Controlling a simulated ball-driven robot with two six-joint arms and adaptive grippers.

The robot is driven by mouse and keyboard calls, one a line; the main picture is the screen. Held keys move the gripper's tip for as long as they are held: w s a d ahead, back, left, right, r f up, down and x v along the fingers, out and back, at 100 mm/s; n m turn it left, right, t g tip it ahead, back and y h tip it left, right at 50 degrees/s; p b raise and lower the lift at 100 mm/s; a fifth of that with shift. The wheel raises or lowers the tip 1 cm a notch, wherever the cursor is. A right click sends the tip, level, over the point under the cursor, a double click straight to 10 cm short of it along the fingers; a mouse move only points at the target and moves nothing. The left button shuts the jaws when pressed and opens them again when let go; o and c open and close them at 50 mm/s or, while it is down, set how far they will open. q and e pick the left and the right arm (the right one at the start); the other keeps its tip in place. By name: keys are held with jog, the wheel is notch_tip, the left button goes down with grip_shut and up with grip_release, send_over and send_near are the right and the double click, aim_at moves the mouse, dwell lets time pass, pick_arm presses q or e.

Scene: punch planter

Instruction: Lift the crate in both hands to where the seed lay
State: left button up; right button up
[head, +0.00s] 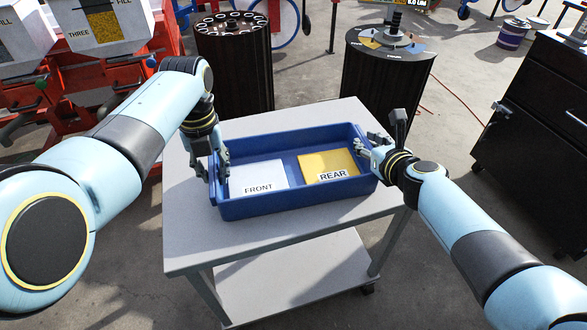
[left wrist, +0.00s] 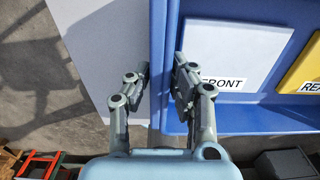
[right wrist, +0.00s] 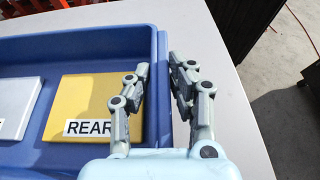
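The blue crate (head: 290,203) is a shallow open tray over the top of a grey cart. Inside it lie a white panel labelled FRONT (head: 257,174) and a yellow panel labelled REAR (head: 329,163). Whether the crate touches the cart top is hard to tell. No seed is recognisable.
The grey cart top (head: 200,250) is bare in front of the crate. Two dark drums, one at back left (head: 235,75) and one at back right (head: 385,85), stand behind the cart. A black cabinet (head: 535,110) is at right; red machinery with hoppers (head: 100,25) is at left.

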pick_arm(q)
grip_shut()
pick_arm(e)
grip_shut()
